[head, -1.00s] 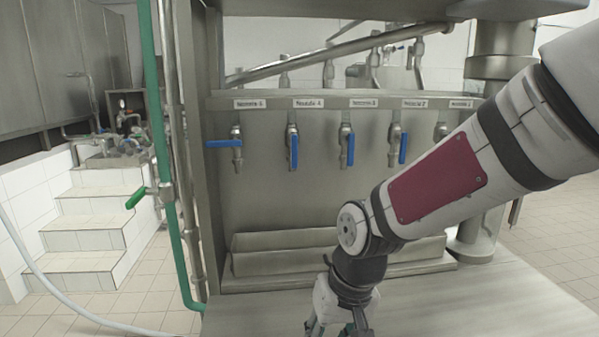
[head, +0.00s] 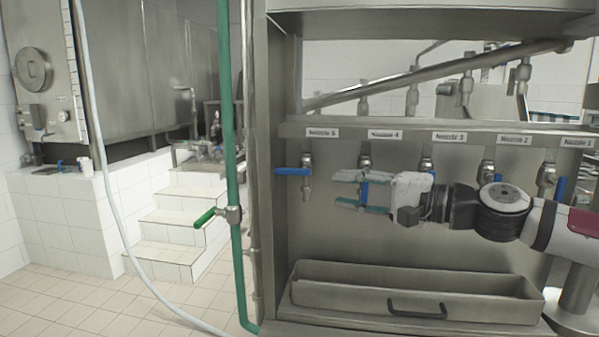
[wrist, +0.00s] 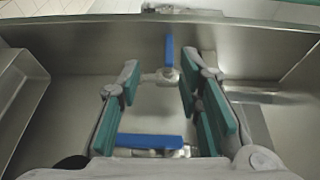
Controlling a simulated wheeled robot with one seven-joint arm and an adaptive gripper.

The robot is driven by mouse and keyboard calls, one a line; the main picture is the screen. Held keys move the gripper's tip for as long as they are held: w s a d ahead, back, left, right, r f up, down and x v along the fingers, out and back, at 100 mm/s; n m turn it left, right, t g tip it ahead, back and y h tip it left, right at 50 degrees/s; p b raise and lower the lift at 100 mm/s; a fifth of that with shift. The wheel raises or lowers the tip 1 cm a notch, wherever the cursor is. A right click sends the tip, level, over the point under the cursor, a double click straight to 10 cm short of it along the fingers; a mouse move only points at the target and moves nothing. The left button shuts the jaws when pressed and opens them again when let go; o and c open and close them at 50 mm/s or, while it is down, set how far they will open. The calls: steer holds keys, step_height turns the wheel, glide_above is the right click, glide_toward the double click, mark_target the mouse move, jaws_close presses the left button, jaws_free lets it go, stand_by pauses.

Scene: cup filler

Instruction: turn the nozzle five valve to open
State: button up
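The nozzle five valve has a blue handle (head: 293,171) on a metal tap under the label Nozzle 5 (head: 320,133). The handle lies level and points left. In the wrist view this handle (wrist: 169,52) lies ahead, beyond my fingertips. My gripper (head: 345,190) is open and points left toward it, a little lower and to its right, not touching it. One green-padded finger is above the other. The nozzle four blue handle (head: 364,191) hangs down and shows between my fingers; in the wrist view it (wrist: 150,141) is close to the camera.
The nozzle 3 (head: 427,164), nozzle 2 (head: 487,168) and nozzle 1 (head: 547,175) taps are behind or near my arm. A steel trough (head: 345,292) with a dark handle lies below. A green pipe (head: 229,120) with its own green lever stands left of the steel cabinet.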

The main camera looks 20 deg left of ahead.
mark_target(291, 173)
steer(key=w+a, duration=0.1)
steer(key=a, duration=0.3)
steer(key=w+a+p, duration=0.1)
steer(key=a, duration=0.3)
steer(key=w+a+r, duration=0.1)
steer(key=a, duration=0.3)
steer(key=shift+a, duration=0.4)
jaws_close()
